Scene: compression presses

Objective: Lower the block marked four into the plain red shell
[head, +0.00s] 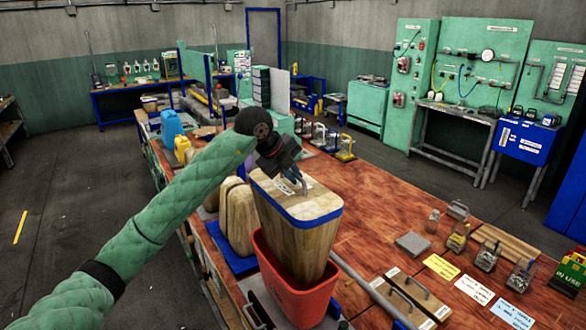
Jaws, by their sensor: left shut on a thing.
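A tapered wooden block (303,243) with a blue band round its top stands upright in the head view. Its top bears a small pale label that I cannot read. My left gripper (297,181) is above the block's top and shut on it, apparently at a fitting there; the fingertips are small and partly hidden. The block's lower part is inside the mouth of the red shell (289,288), and its upper part stands well above the rim. How deep its bottom sits is hidden by the shell wall. My right gripper is not in view.
Other wooden blocks (238,222) stand close on the left, by a blue base (226,250). On the right of the brown bench lie a grey square plate (413,244), a yellow card (440,267) and several small metal weights or tools. Bare bench top (385,210) lies between.

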